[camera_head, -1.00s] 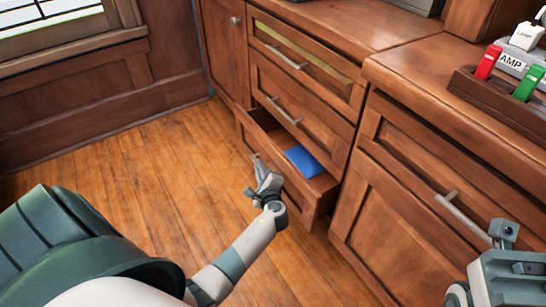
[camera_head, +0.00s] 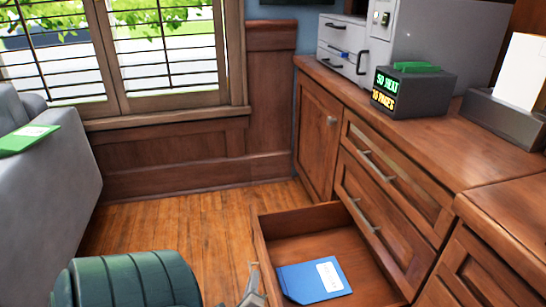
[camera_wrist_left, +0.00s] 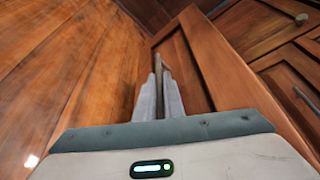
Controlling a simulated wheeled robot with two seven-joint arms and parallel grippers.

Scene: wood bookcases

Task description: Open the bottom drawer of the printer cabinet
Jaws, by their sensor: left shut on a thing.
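The bottom drawer (camera_head: 340,242) of the wooden cabinet (camera_head: 318,140) stands pulled far out, and its inside shows. A blue folder with a white label (camera_head: 314,280) lies flat on the drawer floor. My left gripper (camera_head: 253,276) is at the drawer's front, at the lower edge of the head view. In the left wrist view my left gripper (camera_wrist_left: 159,92) is shut around the drawer's bar handle (camera_wrist_left: 157,66), with the drawer front (camera_wrist_left: 185,75) beside it. My right gripper is out of view.
The upper drawers (camera_head: 385,170) are shut. A grey printer (camera_head: 430,50) and a dark sign box (camera_head: 412,90) stand on the cabinet top. A grey sofa (camera_head: 45,170) with a green folder (camera_head: 25,139) is at left. Wood floor (camera_head: 190,225) lies open between.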

